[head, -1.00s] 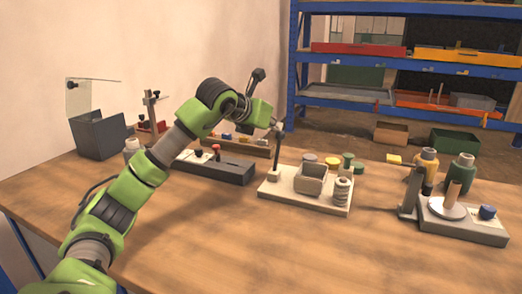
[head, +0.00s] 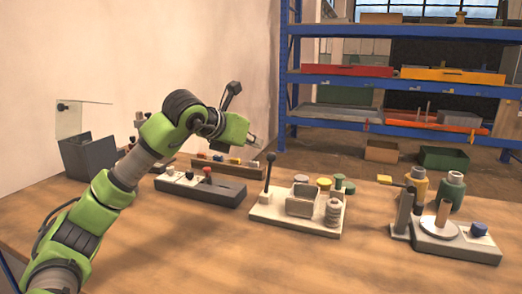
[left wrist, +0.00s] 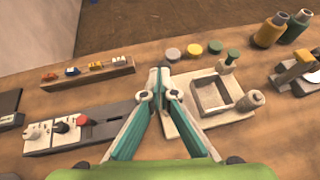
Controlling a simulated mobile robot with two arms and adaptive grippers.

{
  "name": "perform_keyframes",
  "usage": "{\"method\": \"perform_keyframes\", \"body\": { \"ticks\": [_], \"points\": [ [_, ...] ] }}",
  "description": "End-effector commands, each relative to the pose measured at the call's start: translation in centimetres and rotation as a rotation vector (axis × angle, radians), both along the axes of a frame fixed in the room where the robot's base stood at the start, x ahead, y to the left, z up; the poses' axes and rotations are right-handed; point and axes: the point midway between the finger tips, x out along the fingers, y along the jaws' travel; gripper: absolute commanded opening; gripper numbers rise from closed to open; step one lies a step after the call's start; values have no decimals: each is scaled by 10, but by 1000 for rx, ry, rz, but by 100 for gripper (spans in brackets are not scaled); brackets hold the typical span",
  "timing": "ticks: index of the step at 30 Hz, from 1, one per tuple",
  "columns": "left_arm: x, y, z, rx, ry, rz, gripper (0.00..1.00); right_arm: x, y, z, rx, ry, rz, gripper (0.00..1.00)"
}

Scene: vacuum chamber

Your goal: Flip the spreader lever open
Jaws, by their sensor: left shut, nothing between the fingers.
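A cream base plate (head: 290,226) on the bench carries a black lever with a round knob (head: 268,172), standing nearly upright at its left end. An open square box (head: 302,201) and a ribbed post (head: 333,212) are on the same plate. I cannot tell for certain that this lever is the spreader lever. My left gripper (head: 258,142) is shut and empty, just above and left of the knob, apparently apart from it. In the left wrist view the closed fingertips (left wrist: 160,68) are beside the plate, and the lever is hidden. My right gripper is not in view.
A dark switch block (head: 205,190) with a red knob lies left of the plate. A grey fixture (head: 455,243) with a post and yellow-tipped arm stands right. Bottles (head: 451,190) and jars stand behind. The front of the bench is clear.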

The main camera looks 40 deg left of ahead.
Motion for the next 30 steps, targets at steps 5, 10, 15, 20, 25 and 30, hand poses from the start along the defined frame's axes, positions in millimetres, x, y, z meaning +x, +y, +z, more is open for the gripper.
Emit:
{"method": "perform_keyframes", "body": {
  "ticks": [5,10,15,20,25,30],
  "points": [
    [-31,0,17,2,0,2,0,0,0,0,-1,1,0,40],
    [-47,-1,26,-1,0,0,0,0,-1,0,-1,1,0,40],
    [-51,-2,28,-1,2,-1,0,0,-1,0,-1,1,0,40],
    [-51,-2,28,-1,1,0,0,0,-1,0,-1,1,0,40],
    [-51,-2,28,-1,1,0,0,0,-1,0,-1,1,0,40],
    [-51,-2,28,-1,1,0,0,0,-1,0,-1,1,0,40]
  ]
}}
